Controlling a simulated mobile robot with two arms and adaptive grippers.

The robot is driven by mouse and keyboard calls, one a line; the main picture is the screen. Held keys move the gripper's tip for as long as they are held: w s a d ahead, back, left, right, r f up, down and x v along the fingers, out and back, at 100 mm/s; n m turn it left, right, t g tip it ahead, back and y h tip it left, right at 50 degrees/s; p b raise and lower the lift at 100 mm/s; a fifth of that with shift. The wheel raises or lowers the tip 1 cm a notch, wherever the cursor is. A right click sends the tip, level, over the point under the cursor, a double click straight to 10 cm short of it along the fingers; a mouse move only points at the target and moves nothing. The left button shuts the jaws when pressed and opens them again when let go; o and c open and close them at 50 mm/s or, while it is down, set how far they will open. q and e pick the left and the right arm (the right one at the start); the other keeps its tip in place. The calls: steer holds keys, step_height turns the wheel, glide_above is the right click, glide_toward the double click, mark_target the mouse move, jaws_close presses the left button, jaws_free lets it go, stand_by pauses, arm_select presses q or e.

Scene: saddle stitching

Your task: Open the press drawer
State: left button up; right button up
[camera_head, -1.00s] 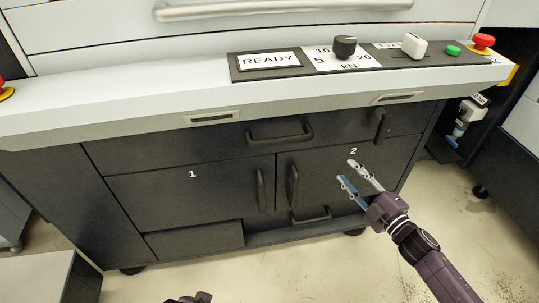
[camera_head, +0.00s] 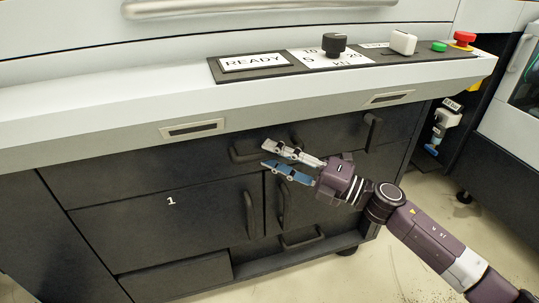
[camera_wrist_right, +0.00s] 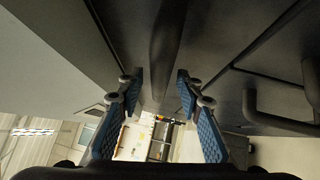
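The dark press drawer (camera_head: 130,174) is a wide front panel under the pale worktop, and it looks closed. Its horizontal bar handle (camera_head: 240,152) is partly hidden behind my right gripper (camera_head: 294,162). That gripper is open, its two fingers pointing left across the handle in the head view. In the right wrist view, my right gripper (camera_wrist_right: 157,78) has its fingers spread on either side of a dark bar (camera_wrist_right: 168,45), likely this handle. I cannot tell whether they touch it. My left gripper is out of view.
Below are a door marked 1 (camera_head: 160,222) and a second door, with vertical handles (camera_head: 249,213) close together. A vertical handle (camera_head: 374,132) sits right of the drawer handle. The control panel (camera_head: 345,56) and worktop edge (camera_head: 290,108) overhang above. Open floor (camera_head: 420,235) lies at right.

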steer(key=shift+w+a+r, duration=0.1)
steer(key=shift+w+a, duration=0.2)
steer(key=shift+a, duration=0.25)
jaws_close()
